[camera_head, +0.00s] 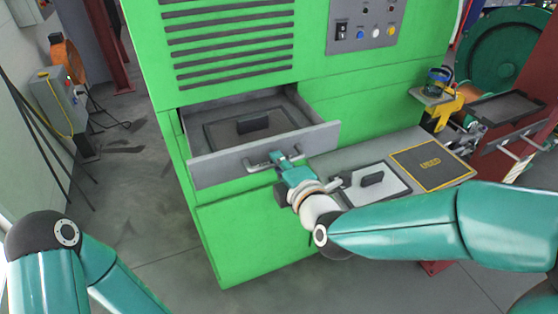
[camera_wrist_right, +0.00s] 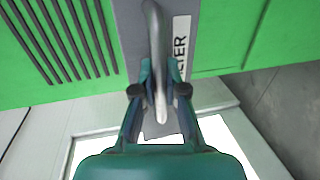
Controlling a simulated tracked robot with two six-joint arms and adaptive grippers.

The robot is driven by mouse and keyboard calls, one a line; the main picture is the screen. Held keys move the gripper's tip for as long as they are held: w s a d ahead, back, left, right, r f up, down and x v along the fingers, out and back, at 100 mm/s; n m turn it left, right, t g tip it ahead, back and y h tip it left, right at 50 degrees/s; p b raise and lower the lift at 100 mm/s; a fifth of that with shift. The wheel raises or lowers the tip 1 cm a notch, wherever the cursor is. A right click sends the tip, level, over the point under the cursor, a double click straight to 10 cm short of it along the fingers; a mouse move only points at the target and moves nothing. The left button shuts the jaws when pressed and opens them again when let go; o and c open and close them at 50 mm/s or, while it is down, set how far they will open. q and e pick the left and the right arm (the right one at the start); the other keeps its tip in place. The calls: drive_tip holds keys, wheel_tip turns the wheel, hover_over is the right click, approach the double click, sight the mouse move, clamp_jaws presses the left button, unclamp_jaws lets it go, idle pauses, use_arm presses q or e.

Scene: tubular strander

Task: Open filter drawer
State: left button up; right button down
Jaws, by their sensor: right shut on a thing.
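The filter drawer (camera_head: 225,171) is a grey drawer in the green cabinet, and it stands pulled out. Inside it lies a dark filter panel with a black handle (camera_head: 253,123). My right gripper (camera_head: 286,160) is at the drawer's front, shut on the metal bar handle (camera_head: 257,166). The right wrist view shows the handle (camera_wrist_right: 158,60) between the two fingers (camera_wrist_right: 160,90), with a partly hidden label beside it. My left arm shows at the lower left, but its gripper is out of view.
A control panel (camera_head: 366,24) is above. A yellow clamp-like part (camera_head: 445,108) and a red stand are at the right. Floor is clear at left.

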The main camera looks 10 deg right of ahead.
drive_tip(key=shift+s+f, duration=0.15)
drive_tip(key=shift+f, duration=0.1)
drive_tip(key=c, duration=1.2)
unclamp_jaws()
drive_tip(key=shift+r, duration=0.1)
drive_tip(key=v, duration=0.7)
drive_tip(key=shift+s, duration=0.2)
